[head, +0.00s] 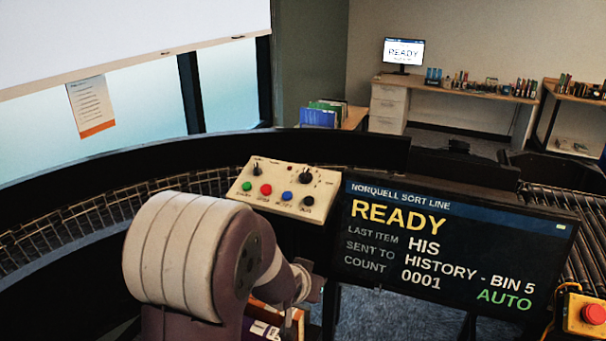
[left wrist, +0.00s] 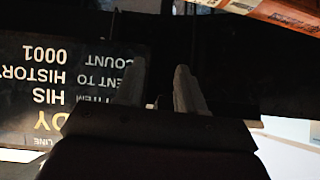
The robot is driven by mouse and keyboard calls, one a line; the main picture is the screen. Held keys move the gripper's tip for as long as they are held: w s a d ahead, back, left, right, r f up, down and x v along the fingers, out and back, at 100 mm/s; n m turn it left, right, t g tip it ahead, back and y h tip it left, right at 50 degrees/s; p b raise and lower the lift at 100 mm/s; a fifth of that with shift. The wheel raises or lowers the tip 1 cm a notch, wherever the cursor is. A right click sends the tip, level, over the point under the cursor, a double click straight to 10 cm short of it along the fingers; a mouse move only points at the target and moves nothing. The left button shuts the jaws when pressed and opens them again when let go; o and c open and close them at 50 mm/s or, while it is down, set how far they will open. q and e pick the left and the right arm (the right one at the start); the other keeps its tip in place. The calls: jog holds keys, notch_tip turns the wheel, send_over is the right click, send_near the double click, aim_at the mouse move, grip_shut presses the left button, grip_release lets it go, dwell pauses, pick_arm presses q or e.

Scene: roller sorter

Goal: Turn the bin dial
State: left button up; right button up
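The cream control panel (head: 270,203) carries two black dials: a smaller left dial (head: 257,169) and a larger right dial (head: 305,176). Their labels are too small to read, so I cannot tell which is the bin dial. My left arm rises in front of the panel, with its wrist pointing right, below the panel and beside the screen. The left gripper (left wrist: 160,85) shows two pale fingers with a dark gap between them and nothing visible in it. The dials are not in the left wrist view. My right gripper is not in view.
The sort-line screen (head: 455,250) reads READY, HISTORY - BIN 5, AUTO. Green, red, blue and black buttons line the panel's front. A curved roller conveyor (head: 110,203) runs behind at left. A red stop button (head: 593,314) sits at the lower right. Books (head: 265,328) lie below my wrist.

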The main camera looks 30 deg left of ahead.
pick_arm(q)
jog(key=w+a+r+t, duration=0.3)
jog(key=w+a+r, duration=0.1)
jog(key=a+r, duration=0.1)
jog(key=w+a+r+t, duration=0.2)
jog(key=a, duration=0.1)
jog(key=shift+w+a+r+t+y, duration=0.15)
jog(key=shift+w+r+t+y, duration=0.15)
jog(key=shift+r+y, duration=0.1)
jog(key=t, duration=0.3)
send_near(305, 176)
jog(key=shift+h, duration=0.3)
jog(key=w+p, duration=0.2)
jog(key=w+a+p, duration=0.1)
jog(key=w+p, duration=0.1)
jog(key=w, duration=0.1)
jog(key=w+p, duration=0.2)
jog(key=shift+w+a+r, duration=0.2)
jog(key=shift+w+a, duration=0.2)
jog(key=shift+w+f, duration=0.15)
jog(key=shift+w, duration=0.45)
